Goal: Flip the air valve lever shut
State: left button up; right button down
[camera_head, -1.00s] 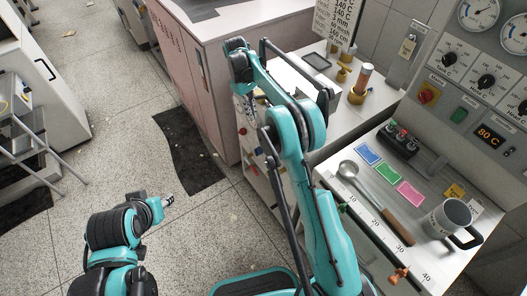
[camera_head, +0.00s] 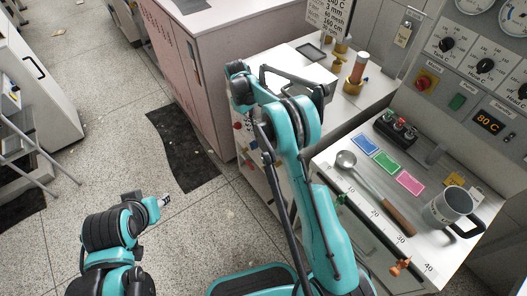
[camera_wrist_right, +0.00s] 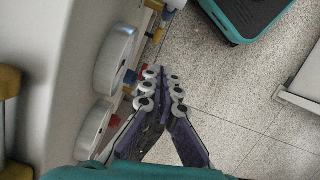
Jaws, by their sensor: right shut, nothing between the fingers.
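My right gripper (camera_wrist_right: 163,75) is shut and empty in the right wrist view, its fingertips beside the cabinet's side face. Small coloured fittings sit by it on that face: a blue one (camera_wrist_right: 130,76) just left of the fingertips and a red one (camera_wrist_right: 115,121) lower left. I cannot tell which of them is the air valve lever, nor its position. In the head view my right arm reaches to the cabinet's side and its fingers are hard to make out. My left gripper (camera_head: 164,201) is low at the left over the floor, too small to read.
Two round white-faced parts (camera_wrist_right: 115,58) stick out beside the fittings. The worktop holds a ladle (camera_head: 370,185), a grey mug (camera_head: 447,205), coloured cards (camera_head: 387,164) and a brass-based tube (camera_head: 357,72). Open speckled floor with a dark mat (camera_head: 183,150) lies left of the cabinet.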

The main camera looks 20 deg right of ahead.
jog(key=s+d+f+b, duration=0.3)
jog(key=s+f, duration=0.2)
jog(key=f, duration=0.3)
jog(key=shift+s+f, duration=0.15)
jog(key=shift+f, duration=0.1)
jog(key=shift+d, duration=0.1)
